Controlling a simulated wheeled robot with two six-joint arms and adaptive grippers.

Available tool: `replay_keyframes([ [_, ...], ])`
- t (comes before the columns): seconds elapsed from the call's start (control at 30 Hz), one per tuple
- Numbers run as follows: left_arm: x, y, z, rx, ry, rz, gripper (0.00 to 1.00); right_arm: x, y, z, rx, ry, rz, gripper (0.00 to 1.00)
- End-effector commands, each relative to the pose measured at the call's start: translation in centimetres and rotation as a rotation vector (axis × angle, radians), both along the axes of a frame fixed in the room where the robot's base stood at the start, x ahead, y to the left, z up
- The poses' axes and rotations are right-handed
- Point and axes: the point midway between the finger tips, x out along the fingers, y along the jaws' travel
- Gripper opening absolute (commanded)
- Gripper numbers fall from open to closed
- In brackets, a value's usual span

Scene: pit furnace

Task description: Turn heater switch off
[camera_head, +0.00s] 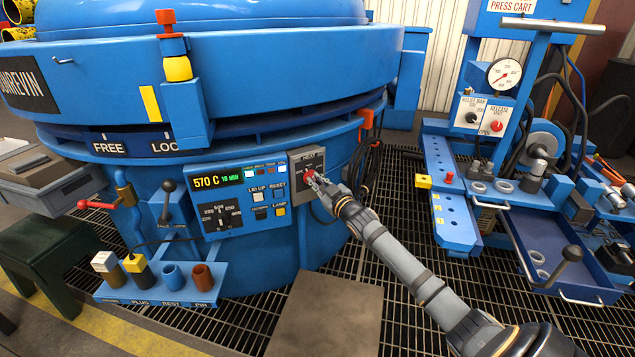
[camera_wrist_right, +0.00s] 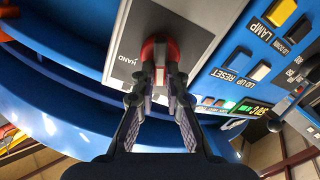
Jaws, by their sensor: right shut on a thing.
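The heater switch (camera_head: 309,173) is a red knob on a grey plate (camera_head: 302,188) at the right end of the blue control panel (camera_head: 236,200) on the furnace. My right gripper (camera_head: 318,180) reaches it from the lower right and is shut on the red knob. In the right wrist view the knob (camera_wrist_right: 157,50) sits between the fingertips (camera_wrist_right: 156,75), with the word HAND readable beside it. The fingers hide part of the knob and plate, so I cannot tell its exact setting. My left gripper is not in view.
A blue holder shelf (camera_head: 160,290) with plugs and cups juts out at lower left. A hanging cable (camera_head: 368,165) is right of the switch plate. A blue press cart (camera_head: 500,230) stands at right. A flat plate (camera_head: 328,315) lies on the floor grating below the arm.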

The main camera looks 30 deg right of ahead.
Motion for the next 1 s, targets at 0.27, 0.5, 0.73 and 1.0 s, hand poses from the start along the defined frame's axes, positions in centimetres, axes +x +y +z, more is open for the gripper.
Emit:
replay_keyframes([
  [0.27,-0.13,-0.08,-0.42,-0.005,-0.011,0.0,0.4,0.0,0.22,-0.3,-0.231,0.012,0.0,0.0],
  [0.5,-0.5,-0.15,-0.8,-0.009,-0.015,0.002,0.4,0.0,0.34,-0.38,-0.375,0.019,0.0,0.0],
  [0.73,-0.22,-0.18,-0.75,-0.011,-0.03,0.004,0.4,0.01,0.39,-0.41,-0.449,0.022,0.0,0.0],
  [1.0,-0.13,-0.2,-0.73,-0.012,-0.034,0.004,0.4,0.0,0.4,-0.43,-0.475,0.023,0.0,0.0],
])
